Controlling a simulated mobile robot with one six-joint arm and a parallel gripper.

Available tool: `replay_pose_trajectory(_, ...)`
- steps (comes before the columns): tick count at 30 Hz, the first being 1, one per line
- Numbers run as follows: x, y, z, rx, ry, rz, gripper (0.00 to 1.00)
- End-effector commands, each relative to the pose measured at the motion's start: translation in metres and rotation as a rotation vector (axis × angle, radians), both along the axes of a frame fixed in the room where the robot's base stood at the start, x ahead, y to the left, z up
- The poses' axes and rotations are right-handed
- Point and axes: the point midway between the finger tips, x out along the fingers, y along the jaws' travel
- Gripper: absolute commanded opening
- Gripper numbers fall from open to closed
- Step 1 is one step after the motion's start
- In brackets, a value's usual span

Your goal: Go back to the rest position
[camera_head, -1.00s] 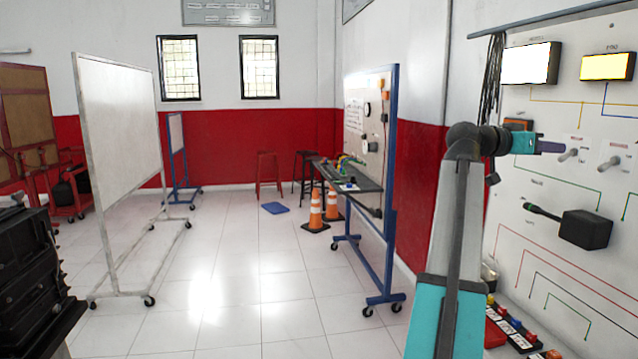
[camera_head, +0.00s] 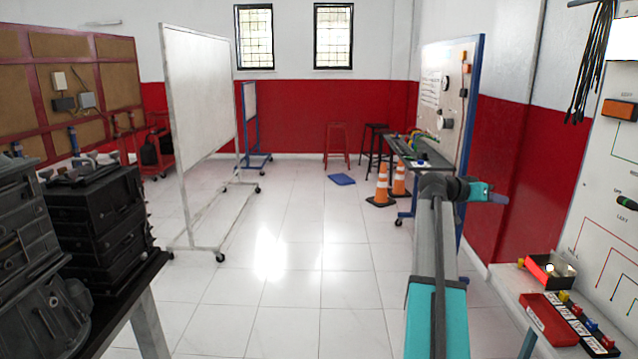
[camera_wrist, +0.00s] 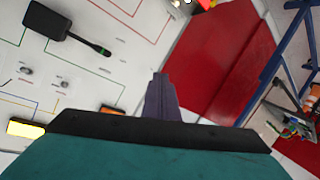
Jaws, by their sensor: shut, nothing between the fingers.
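My gripper (camera_head: 497,198) is at the end of my raised arm, right of centre in the head view, and points right. It is in open air between the blue-framed board (camera_head: 447,95) and the white trainer panel (camera_head: 605,180). In the wrist view my gripper (camera_wrist: 160,78) shows as narrow dark fingers close together, shut and empty. The trainer panel (camera_wrist: 130,65) fills the left of that view, with a black box and green-tipped probe (camera_wrist: 65,28) on it, upside down. The fingers touch nothing that I can see.
A bench with a red box (camera_head: 548,318) and colored parts is at lower right. Black engine blocks (camera_head: 100,210) stand on a table at left. A white board on wheels (camera_head: 200,90) and orange cones (camera_head: 381,187) stand further off. The middle floor is clear.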

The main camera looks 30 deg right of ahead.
Motion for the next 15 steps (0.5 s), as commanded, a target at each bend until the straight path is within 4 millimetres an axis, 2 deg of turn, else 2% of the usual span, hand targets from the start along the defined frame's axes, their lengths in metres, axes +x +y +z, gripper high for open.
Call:
replay_pose_trajectory(1,0.016,0.01,-0.02,0.022,0.012,0.023,0.0)
replay_pose_trajectory(6,0.062,0.042,-0.085,0.093,0.045,0.093,0.0)
replay_pose_trajectory(15,0.126,0.115,-0.2,0.227,0.121,0.215,0.0)
